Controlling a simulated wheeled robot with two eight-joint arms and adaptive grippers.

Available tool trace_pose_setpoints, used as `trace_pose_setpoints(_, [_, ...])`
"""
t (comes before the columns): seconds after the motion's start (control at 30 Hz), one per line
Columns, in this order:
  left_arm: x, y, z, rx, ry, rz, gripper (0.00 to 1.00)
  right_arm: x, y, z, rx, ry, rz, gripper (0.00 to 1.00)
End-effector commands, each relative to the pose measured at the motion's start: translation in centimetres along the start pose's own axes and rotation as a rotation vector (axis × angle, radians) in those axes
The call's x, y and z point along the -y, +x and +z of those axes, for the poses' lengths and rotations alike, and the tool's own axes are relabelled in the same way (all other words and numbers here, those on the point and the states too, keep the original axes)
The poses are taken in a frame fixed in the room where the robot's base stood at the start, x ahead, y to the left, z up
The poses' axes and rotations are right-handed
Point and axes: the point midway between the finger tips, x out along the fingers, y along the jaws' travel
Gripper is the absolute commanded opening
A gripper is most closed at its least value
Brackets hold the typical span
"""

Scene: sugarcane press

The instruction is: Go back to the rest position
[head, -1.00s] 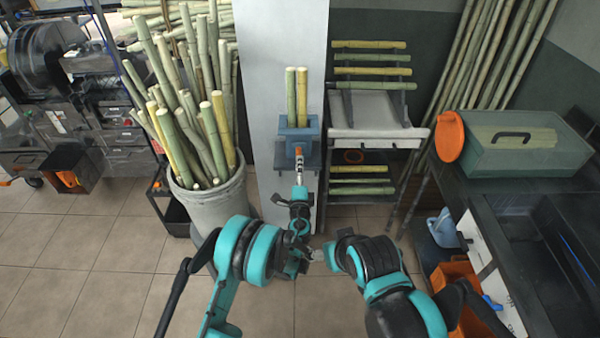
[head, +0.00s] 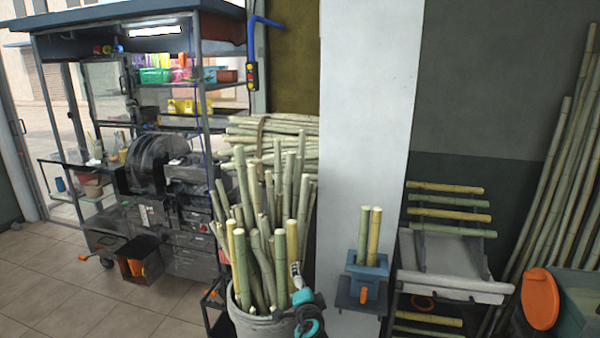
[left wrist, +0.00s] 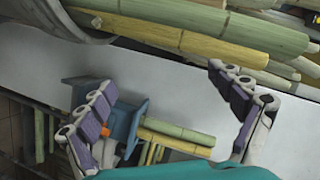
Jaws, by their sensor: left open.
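My left gripper (head: 296,272) shows small at the bottom of the head view, in front of the cane bin, with a teal arm link below it. In the left wrist view its two purple-padded fingers (left wrist: 155,75) are spread wide with nothing between them. A blue holder (head: 362,285) on the white pillar holds two upright canes, one green (head: 364,235) and one yellow (head: 374,232). The holder (left wrist: 125,125) also shows in the left wrist view behind the fingers, apart from them. My right gripper is out of view.
A grey bin (head: 262,326) full of upright canes stands close to my left gripper. A rack (head: 455,288) with canes on its bars is right of the pillar. A press cart (head: 160,210) stands at the left. Tiled floor (head: 60,290) is clear at lower left.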

Motion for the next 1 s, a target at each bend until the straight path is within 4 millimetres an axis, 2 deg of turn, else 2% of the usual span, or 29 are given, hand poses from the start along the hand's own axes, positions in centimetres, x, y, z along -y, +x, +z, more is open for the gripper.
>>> trace_pose_setpoints(0.03, [2.1,-1.4,2.1,0.045,-0.056,0.019,0.93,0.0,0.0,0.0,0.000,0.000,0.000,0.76])
trace_pose_setpoints(0.2, [6.5,-6.8,8.6,0.192,-0.263,0.097,0.93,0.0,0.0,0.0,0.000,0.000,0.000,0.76])
trace_pose_setpoints(0.3, [7.7,-10.9,12.2,0.274,-0.385,0.146,0.93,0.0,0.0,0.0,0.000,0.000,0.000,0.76])
trace_pose_setpoints(0.4, [8.0,-15.2,15.4,0.348,-0.509,0.196,0.93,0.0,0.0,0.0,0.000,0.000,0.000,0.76])
trace_pose_setpoints(0.57, [6.7,-22.6,19.7,0.458,-0.708,0.280,0.93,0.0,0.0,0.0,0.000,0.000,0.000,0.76])
trace_pose_setpoints(0.7, [4.1,-28.6,22.1,0.533,-0.873,0.355,0.93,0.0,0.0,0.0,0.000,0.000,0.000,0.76])
trace_pose_setpoints(0.83, [1.7,-32.5,23.1,0.576,-0.991,0.412,0.93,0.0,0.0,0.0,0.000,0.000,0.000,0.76])
trace_pose_setpoints(1.0, [0.0,-34.9,23.4,0.601,-1.070,0.452,0.93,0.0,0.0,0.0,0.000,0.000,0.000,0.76])
